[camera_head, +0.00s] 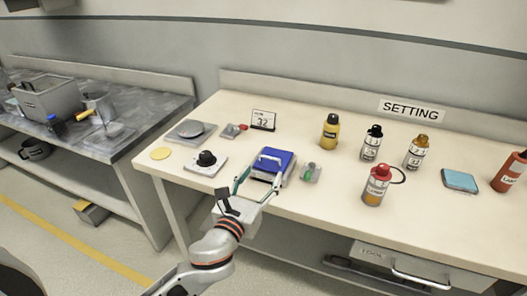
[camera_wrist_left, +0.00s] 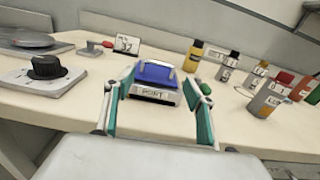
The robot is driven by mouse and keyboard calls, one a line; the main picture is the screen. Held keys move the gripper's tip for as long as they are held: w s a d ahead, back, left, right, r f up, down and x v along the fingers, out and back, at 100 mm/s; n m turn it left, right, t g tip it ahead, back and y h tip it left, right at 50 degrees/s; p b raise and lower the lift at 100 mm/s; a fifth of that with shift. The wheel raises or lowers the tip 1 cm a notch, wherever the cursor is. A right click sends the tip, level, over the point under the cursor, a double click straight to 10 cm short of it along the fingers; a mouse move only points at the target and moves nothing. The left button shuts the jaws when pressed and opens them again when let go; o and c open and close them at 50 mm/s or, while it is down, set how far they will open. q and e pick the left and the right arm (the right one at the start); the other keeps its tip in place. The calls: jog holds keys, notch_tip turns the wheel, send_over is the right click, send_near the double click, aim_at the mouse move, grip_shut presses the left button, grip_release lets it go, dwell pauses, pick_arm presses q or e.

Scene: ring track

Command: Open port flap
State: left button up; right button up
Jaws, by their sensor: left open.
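A white box with a blue top flap (camera_head: 272,160) sits near the front edge of the cream table. A light bar handle lies across the flap, which looks closed. My right gripper is not in view.
A black knob (camera_head: 206,158) on a white plate stands left of the box, and a small grey-green device (camera_head: 310,173) close on its right. Several bottles, including a red-capped one (camera_head: 376,186), stand farther right. A sign (camera_head: 263,120) stands behind.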

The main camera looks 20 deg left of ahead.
aim_at(270, 158)
pick_arm(q)
jog(key=shift+w+a+r, duration=0.1)
jog(key=shift+w+r, duration=0.1)
jog(key=shift+r, duration=0.05)
jog(key=shift+w, duration=0.25)
jog(key=w, duration=0.5)
jog(key=shift+w+b, duration=0.35)
jog(key=shift+b, duration=0.05)
jog(key=shift+w, duration=0.7)
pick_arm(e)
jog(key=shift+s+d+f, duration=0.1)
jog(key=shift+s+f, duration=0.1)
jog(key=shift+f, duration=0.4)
